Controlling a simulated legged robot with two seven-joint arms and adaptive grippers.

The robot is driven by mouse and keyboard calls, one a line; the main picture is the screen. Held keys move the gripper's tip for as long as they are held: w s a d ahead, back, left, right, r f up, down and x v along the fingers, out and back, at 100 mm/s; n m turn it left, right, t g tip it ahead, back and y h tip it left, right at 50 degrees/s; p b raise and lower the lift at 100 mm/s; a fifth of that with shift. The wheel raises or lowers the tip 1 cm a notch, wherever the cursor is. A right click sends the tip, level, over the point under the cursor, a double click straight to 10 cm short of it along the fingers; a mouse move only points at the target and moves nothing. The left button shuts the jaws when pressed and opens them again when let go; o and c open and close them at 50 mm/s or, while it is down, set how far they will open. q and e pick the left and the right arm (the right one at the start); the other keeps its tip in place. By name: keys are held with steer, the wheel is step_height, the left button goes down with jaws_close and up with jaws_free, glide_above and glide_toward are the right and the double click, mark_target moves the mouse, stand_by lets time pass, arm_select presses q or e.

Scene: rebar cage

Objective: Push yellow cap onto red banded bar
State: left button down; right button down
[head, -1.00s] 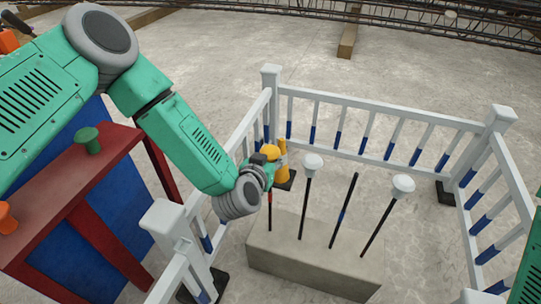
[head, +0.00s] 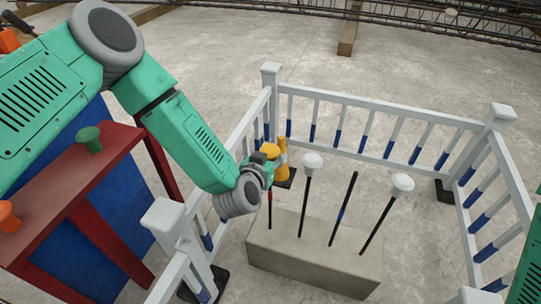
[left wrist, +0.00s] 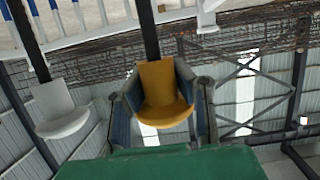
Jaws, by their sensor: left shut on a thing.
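The yellow cap (head: 270,150) is held by my left gripper (head: 267,166) above the concrete block. In the left wrist view the yellow cap (left wrist: 163,97) sits between the two fingers of my left gripper (left wrist: 165,105), which is shut on it. The red banded bar (head: 270,210) stands in the block directly under the cap. In the left wrist view the dark bar (left wrist: 148,30) lines up with the cap's sleeve and meets its end. How deep the bar sits inside is hidden. My right gripper is out of view.
The concrete block (head: 315,262) also holds a bar with a white cap (head: 312,162), a bare blue-banded bar (head: 344,208) and another white-capped bar (head: 402,185). A yellow post (head: 283,160) stands behind the cap. White railings (head: 380,112) enclose the block. A red table (head: 75,178) stands left.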

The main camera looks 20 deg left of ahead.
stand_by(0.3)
arm_select(q)
steer(key=c, duration=1.3)
jaws_free()
steer(key=v, duration=1.2)
steer(key=s+a+f+g+p, duration=0.1)
steer(key=s+a+g+p, duration=0.2)
steer(key=s, duration=0.5)
steer(key=s+a+f+g+p, duration=0.1)
steer(key=s+a+g+p, duration=0.3)
steer(key=s, duration=0.5)
steer(key=s+a+f+g+p, duration=0.2)
steer(key=s+a+g+p, duration=0.2)
steer(key=s+g, duration=0.2)
steer(key=shift+s+a+f+p, duration=0.1)
steer(key=shift+s+p, duration=0.1)
steer(key=shift+s, duration=0.4)
steer(key=shift+s+a+p, duration=0.15)
steer(key=shift+s, duration=0.4)
